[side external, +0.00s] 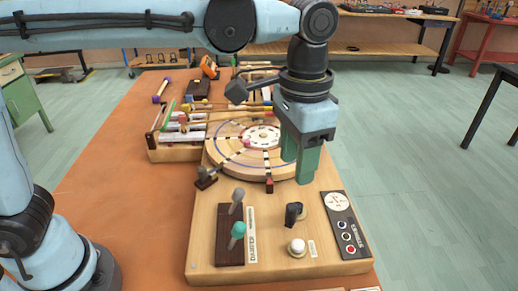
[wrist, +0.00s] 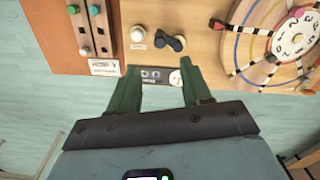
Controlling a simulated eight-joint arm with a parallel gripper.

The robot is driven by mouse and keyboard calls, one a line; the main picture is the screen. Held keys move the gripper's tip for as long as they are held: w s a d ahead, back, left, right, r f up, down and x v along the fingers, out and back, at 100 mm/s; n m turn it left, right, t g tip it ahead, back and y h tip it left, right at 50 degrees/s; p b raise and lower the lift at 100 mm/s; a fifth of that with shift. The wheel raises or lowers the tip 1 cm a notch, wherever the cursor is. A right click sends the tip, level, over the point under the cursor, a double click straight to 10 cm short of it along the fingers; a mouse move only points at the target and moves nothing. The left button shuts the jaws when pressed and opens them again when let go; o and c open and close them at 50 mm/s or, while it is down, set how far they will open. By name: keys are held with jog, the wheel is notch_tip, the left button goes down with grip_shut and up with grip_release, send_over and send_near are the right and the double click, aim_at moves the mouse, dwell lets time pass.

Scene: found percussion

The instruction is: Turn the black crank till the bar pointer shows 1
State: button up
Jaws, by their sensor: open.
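The black crank (side external: 294,213) stands on the front right part of the wooden board. In the wrist view the crank (wrist: 168,42) lies just beyond my fingertips, with its knob toward the left. My gripper (side external: 299,170) is open and empty, above the board behind the crank; its green fingers also show in the wrist view (wrist: 159,72). The white numbered dial (side external: 262,136) sits in the middle of a round wooden disc. Striped bars (wrist: 245,28) lie across the disc; I cannot tell which is the bar pointer or what number it shows.
A white knob (side external: 297,246) stands close in front of the crank. A dark panel (side external: 347,224) with buttons is to its right. Two levers (side external: 237,230) stand at left. A wooden frame with coloured parts (side external: 180,135) is behind.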

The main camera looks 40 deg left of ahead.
aim_at(292, 206)
notch_tip(292, 206, down, 12)
jog(key=m, duration=1.5)
jog(key=shift+m, duration=0.4)
grip_shut()
